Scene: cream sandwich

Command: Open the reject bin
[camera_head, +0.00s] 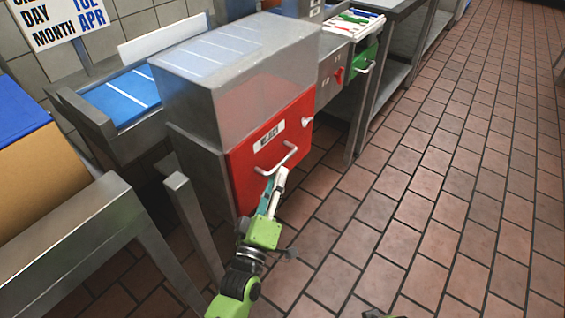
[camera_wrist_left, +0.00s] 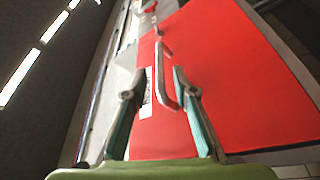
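The reject bin (camera_head: 246,168) is a grey cabinet with a red front and a white label. Its front looks closed flush with the cabinet. A pale bar handle (camera_head: 277,160) sits on the red front, below the label. My left gripper (camera_head: 276,178) is just in front of the handle. In the left wrist view, the fingers of my left gripper (camera_wrist_left: 158,85) are spread apart. The handle (camera_wrist_left: 165,80) shows between them, nearer the right finger; contact cannot be told. The red front (camera_wrist_left: 230,80) fills the right of that view.
A clear cover (camera_head: 235,60) stands over the bin top. A conveyor with a blue belt (camera_head: 120,97) runs in from the left. A metal table (camera_head: 70,225) with a box is at lower left. A green-fronted drawer (camera_head: 365,60) is beyond the bin. The tiled floor (camera_head: 430,180) at right is clear.

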